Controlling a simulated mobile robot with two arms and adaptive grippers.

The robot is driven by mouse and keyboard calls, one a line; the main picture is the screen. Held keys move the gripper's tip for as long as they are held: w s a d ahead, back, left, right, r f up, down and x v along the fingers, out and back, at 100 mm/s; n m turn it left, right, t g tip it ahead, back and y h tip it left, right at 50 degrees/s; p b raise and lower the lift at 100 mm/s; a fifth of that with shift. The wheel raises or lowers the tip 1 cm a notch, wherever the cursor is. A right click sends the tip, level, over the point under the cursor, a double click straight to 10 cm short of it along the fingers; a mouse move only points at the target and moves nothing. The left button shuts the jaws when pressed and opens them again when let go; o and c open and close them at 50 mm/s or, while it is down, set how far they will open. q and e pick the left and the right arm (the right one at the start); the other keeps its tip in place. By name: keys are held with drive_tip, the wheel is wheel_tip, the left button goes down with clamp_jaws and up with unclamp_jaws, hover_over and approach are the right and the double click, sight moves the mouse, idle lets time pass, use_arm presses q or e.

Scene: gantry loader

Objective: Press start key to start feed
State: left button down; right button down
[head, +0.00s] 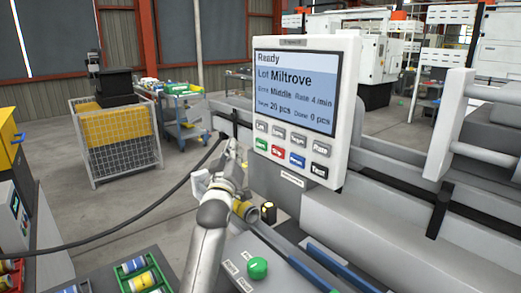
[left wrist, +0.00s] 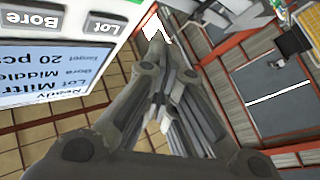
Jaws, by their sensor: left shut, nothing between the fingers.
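The control panel (head: 345,110) stands upright at centre in the head view; its screen (head: 295,92) reads "Ready", "Lot Miltrove", "Bore Middle", rate 4/min and done 0 pcs. Below the screen are two rows of keys. The lower row has a green key (head: 262,144) at its left end, then a red key (head: 277,150), a blue key (head: 297,159) and a black key (head: 318,170). My left gripper (head: 231,147) is shut and empty, just left of the keys and apart from the green key. In the left wrist view, the panel (left wrist: 115,18) appears upside down beside the shut fingers (left wrist: 155,42).
A green round button (head: 257,268) sits on the grey console below the panel. A black cable (head: 140,217) curves behind my left arm. A wire-mesh bin (head: 122,150) and a blue cart (head: 190,125) stand farther back. Grey machine bodies fill the right side.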

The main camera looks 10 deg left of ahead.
sight(261, 144)
use_arm(q)
drive_tip(key=w+d+b, duration=0.1)
drive_tip(key=w, duration=0.1)
drive_tip(key=w+d+b, duration=0.1)
drive_tip(key=w+d, duration=0.1)
drive_tip(key=shift+d, duration=0.1)
idle(1.4)
drive_tip(key=shift+w, duration=0.1)
drive_tip(key=shift+w+d, duration=0.25)
drive_tip(key=shift+d, duration=0.05)
